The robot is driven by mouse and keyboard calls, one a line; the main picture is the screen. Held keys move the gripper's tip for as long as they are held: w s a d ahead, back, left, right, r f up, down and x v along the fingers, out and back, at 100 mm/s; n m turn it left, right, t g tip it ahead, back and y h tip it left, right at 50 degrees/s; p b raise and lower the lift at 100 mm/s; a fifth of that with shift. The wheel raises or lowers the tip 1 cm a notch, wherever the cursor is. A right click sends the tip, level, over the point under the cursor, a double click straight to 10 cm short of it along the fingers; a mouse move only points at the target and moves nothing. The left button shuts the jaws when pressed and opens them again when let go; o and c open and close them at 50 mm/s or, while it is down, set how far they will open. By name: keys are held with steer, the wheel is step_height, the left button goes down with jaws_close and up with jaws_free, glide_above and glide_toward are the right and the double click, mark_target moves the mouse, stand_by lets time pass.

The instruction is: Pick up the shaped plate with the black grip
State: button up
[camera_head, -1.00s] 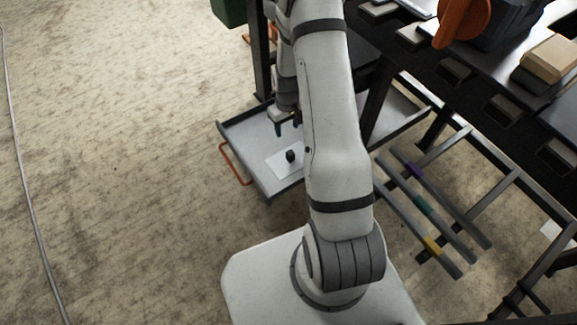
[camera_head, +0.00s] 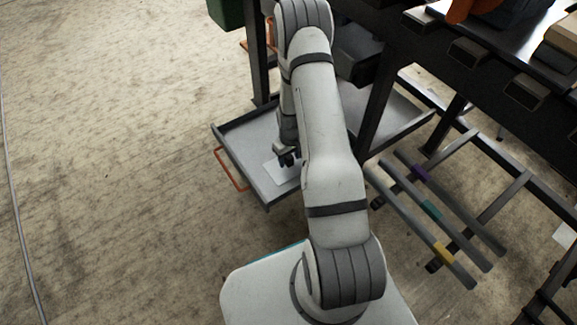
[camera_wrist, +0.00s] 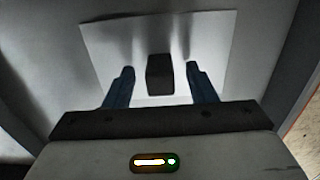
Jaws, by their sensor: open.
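The shaped plate (camera_wrist: 215,45) is a pale, flat sheet with a black grip (camera_wrist: 159,74) standing up from it. In the wrist view the grip lies between the two blue-tipped fingers of my gripper (camera_wrist: 159,88), with a gap on each side. The fingers are open and hold nothing. In the head view the plate (camera_head: 274,172) lies in a grey tray (camera_head: 240,150), and my gripper (camera_head: 287,160) is down over it. The grip is hidden behind the gripper there, and part of the plate is hidden by my arm.
The tray has raised dark edges and an orange handle (camera_head: 230,170) on its left. A dark table leg (camera_head: 375,120) stands close to the right of my arm. A rack of dark bars (camera_head: 440,215) with coloured bands lies right.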

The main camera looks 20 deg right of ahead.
jaws_close()
stand_by(0.5)
steer(key=shift+r, duration=0.1)
